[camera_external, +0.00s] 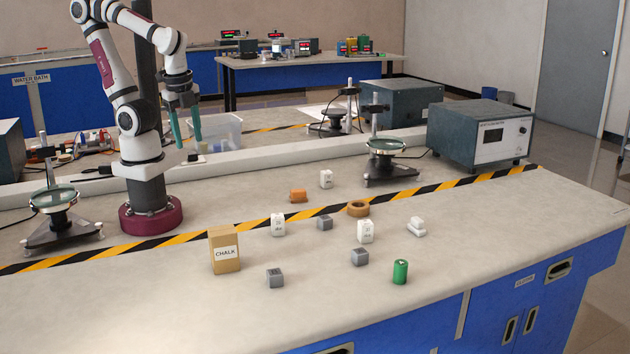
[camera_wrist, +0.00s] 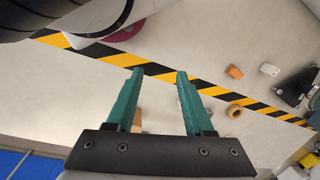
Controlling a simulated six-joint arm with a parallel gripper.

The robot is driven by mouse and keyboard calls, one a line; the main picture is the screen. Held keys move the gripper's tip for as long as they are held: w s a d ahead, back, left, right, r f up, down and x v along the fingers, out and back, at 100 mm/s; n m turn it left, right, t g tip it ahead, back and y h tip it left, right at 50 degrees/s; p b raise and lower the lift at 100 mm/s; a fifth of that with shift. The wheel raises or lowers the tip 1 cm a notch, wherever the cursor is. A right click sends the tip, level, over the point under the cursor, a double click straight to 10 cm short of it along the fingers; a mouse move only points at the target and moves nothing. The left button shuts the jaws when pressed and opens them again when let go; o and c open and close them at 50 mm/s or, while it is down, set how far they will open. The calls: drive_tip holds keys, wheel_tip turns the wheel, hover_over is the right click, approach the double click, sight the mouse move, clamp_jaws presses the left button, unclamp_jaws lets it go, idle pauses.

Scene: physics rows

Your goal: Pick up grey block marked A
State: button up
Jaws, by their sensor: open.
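Three small grey blocks sit on the bench in the external view: one at the front (camera_external: 275,278) right of the chalk box, one to its right (camera_external: 360,257) near the green cylinder, and one further back (camera_external: 324,222) near the tape ring. Their markings are too small to read, so I cannot tell which is marked A. My gripper (camera_external: 185,142) is open and empty, high above the bench beside my arm base, well left of and behind the blocks.
Around the blocks stand a chalk box (camera_external: 224,251), white bottles (camera_external: 365,232), a green cylinder (camera_external: 400,272), a tape ring (camera_external: 358,208) and an orange block (camera_external: 298,195). Lens stands (camera_external: 385,147) and a grey instrument (camera_external: 481,133) are behind. The front left of the bench is clear.

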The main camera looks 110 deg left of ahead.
drive_tip(key=n+t+h, duration=1)
drive_tip(key=n+h, duration=0.1)
drive_tip(key=n, duration=2.2)
hover_over(357, 250)
drive_tip(key=s+a, duration=1)
drive_tip(key=a, duration=0.1)
wheel_tip(357, 250, down, 16)
drive_tip(key=shift+r, duration=0.1)
drive_tip(key=x, duration=1.5)
drive_tip(key=shift+s+d+f, duration=0.2)
drive_tip(key=shift+d+f, duration=0.15)
drive_tip(key=shift+f, duration=0.05)
clamp_jaws()
